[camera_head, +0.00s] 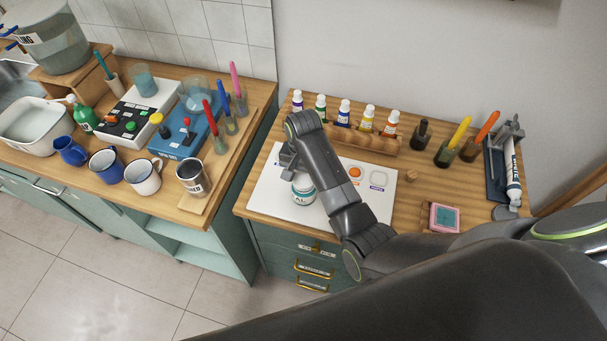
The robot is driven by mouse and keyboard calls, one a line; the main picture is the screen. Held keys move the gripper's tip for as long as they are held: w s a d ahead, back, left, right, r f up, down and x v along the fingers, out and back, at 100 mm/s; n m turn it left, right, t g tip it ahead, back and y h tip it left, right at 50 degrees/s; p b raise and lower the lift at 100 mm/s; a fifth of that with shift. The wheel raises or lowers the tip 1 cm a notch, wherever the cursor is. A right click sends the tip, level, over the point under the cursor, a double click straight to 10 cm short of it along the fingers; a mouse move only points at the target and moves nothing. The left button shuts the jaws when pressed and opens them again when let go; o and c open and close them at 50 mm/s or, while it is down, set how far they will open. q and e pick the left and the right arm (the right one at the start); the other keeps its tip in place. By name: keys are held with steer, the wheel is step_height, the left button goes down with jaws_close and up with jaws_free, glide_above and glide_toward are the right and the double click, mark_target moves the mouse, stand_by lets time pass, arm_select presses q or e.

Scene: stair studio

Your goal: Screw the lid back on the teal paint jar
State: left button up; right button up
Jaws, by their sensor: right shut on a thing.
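The teal paint jar (303,191), with a white label, stands upright on the white mat (275,208) on the right-hand cabinet top. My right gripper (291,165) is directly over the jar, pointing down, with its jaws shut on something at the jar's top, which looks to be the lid. The lid is hidden by the gripper and wrist, so I cannot tell whether it is seated or tilted. My left gripper is out of view.
A wooden rack of small paint bottles (343,113) stands behind the mat. An orange round item (355,173) lies on the mat's right part. Brush jars (447,152), a pink-framed sponge (444,217) and a white tube (512,172) stand right. The left counter is crowded with mugs (106,168).

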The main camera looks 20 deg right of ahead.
steer(key=shift+f, duration=0.15)
steer(key=o, duration=1.3)
steer(key=shift+o, duration=0.2)
steer(key=shift+r, duration=3.5)
